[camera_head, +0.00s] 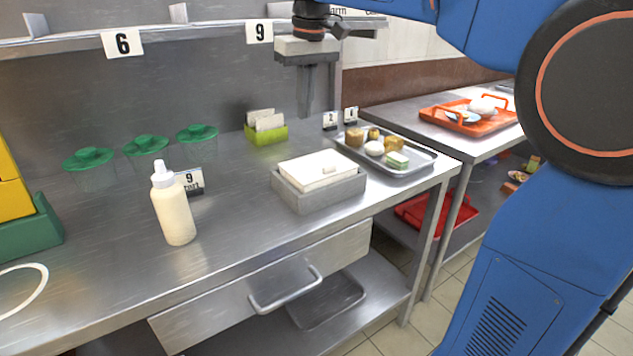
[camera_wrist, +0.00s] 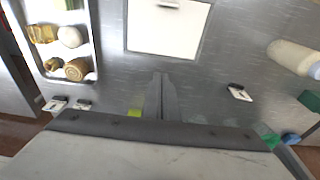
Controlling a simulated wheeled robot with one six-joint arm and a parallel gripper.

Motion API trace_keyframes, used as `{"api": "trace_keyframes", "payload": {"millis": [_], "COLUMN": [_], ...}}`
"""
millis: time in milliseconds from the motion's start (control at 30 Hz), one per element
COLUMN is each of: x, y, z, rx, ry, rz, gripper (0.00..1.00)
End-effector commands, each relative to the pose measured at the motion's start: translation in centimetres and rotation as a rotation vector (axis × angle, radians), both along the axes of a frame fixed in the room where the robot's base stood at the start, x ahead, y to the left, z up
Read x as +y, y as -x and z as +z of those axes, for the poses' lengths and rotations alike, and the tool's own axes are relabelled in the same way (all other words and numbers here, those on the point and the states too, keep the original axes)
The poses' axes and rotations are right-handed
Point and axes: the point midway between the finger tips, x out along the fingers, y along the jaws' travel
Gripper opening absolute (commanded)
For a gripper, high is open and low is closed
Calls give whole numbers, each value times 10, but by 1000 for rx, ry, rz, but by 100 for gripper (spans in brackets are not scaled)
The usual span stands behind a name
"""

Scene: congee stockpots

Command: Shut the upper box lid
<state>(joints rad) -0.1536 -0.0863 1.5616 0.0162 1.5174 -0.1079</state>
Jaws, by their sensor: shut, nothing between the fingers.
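A grey box (camera_head: 318,196) stands on the steel counter, with a white lid (camera_head: 312,170) lying over its top. The lid has a small pale handle near its front edge and looks down or nearly down; I cannot tell if a thin gap is left. In the wrist view the white lid (camera_wrist: 166,32) is at the top, with its handle at the picture's edge. My gripper (camera_head: 305,114) points down above the counter behind the box, apart from the lid. Its fingers are together and empty, and they also show in the wrist view (camera_wrist: 160,78).
A tray of food (camera_head: 385,153) sits right of the box, and a green card holder (camera_head: 266,133) behind it. A white bottle (camera_head: 174,207) and green-lidded containers (camera_head: 146,146) stand left. Small number signs (camera_head: 340,118) stand near my gripper. A shelf (camera_head: 200,35) runs above.

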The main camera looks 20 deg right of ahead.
Motion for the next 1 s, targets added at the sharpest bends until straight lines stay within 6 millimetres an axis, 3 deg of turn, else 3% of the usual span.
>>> {"api": "trace_keyframes", "payload": {"millis": [600,1000], "x": [0,0], "y": [-1,0], "z": [49,57], "rx": [0,0], "ry": [0,0], "rz": [0,0], "gripper": [0,0]}}
